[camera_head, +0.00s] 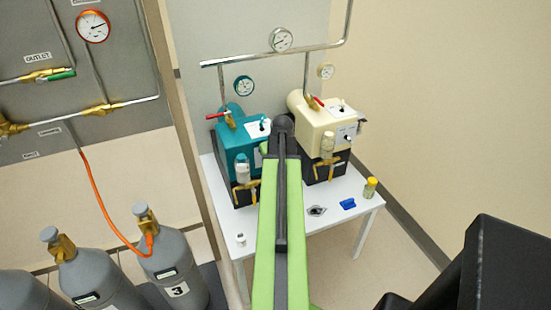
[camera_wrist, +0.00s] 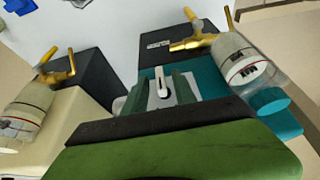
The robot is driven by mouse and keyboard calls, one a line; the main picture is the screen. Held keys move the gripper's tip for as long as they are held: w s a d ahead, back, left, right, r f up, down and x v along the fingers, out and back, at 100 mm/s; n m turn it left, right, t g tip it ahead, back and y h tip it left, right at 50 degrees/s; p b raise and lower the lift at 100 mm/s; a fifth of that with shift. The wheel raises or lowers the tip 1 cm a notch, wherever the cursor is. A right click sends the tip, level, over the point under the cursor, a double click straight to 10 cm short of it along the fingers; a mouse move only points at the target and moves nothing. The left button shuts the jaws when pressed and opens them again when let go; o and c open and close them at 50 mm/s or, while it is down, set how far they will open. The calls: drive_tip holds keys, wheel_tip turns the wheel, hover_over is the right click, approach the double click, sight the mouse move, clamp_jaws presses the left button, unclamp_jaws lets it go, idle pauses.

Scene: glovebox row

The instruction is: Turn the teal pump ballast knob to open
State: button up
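The teal pump (camera_head: 236,142) stands on the white table, left of the cream pump, and is partly hidden by my arm. Its white top panel (camera_head: 255,128) carries small dark controls. In the wrist view the teal pump (camera_wrist: 208,84) is at the right. My gripper (camera_wrist: 163,90) has its two grey-green fingers apart over the teal pump. A pale part with a dark pointer-like mark, apparently the knob (camera_wrist: 162,82), shows in the gap between them. I cannot tell whether the fingers touch it. In the head view my arm hides the fingertips.
The cream pump (camera_head: 318,122) stands close on the right. A red-handled valve (camera_head: 219,116) rises at the teal pump's left. A blue item (camera_head: 348,203) and a yellow-capped jar (camera_head: 370,187) sit on the table (camera_head: 330,225). Grey cylinders (camera_head: 172,268) stand front left.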

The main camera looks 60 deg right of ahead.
drive_tip(key=p+v, duration=1.6)
drive_tip(key=v, duration=0.1)
drive_tip(key=shift+r, duration=0.2)
drive_tip(key=shift+a, duration=0.1)
